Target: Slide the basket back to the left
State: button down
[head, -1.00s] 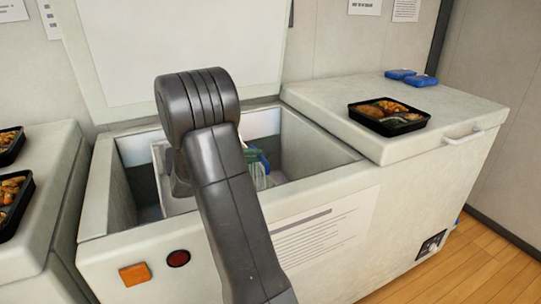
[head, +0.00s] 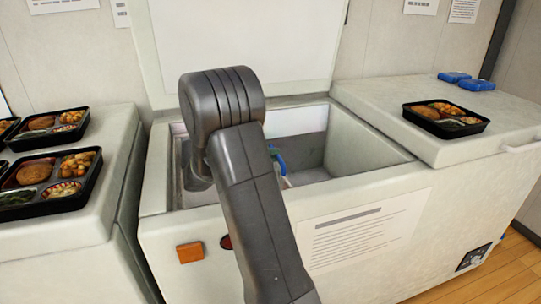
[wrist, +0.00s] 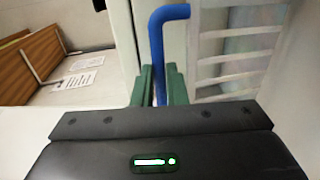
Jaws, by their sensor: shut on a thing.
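The basket is inside the open chest freezer (head: 300,213). In the wrist view its white slatted side (wrist: 232,62) is at the upper right. Its blue handle (wrist: 157,55) stands between the green fingers of my gripper (wrist: 158,86), which is shut on it. In the head view a bit of the blue handle (head: 281,161) shows just right of my arm, in the left half of the opening. My arm hides most of the basket and my fingers there.
The lid (head: 240,40) stands raised behind the opening. The freezer's right part is covered and bears a bento tray (head: 445,119) and blue packs (head: 466,81). Another white surface at left holds several bento trays (head: 50,183). Space inside the opening, right of the handle, looks free.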

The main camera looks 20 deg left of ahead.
jog(key=shift+a+f, duration=0.1)
jog(key=c, duration=1.7)
grip_release()
jog(key=shift+s+a, duration=0.1)
jog(key=shift+a, duration=0.1)
notch_tip(320, 180, up, 10)
jog(key=p, duration=0.2)
jog(key=shift+p, duration=0.35)
